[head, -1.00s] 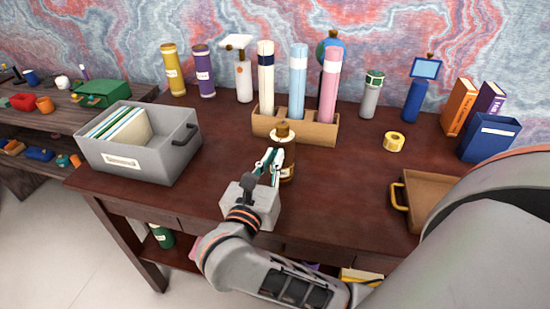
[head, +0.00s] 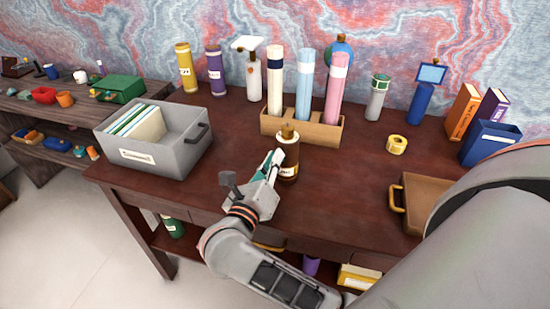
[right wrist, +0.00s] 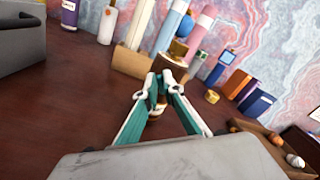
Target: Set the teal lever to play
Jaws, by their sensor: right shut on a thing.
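My right gripper (head: 279,156), with teal and white fingers, is at a brown bottle (head: 289,158) with a gold collar and a small knob on top. The bottle stands upright near the front middle of the desk. In the right wrist view the fingers (right wrist: 161,82) come together on the bottle (right wrist: 172,65), shut on it and hiding part of it. No teal lever can be made out; the only teal near the bottle is on my fingers. My left gripper is not in view.
Behind the bottle stands a tan holder (head: 325,134) with several tubes. A grey file bin (head: 180,152) is on the left, a yellow tape roll (head: 396,144) and brown tray (head: 424,190) on the right. Desk between bottle and tape is clear.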

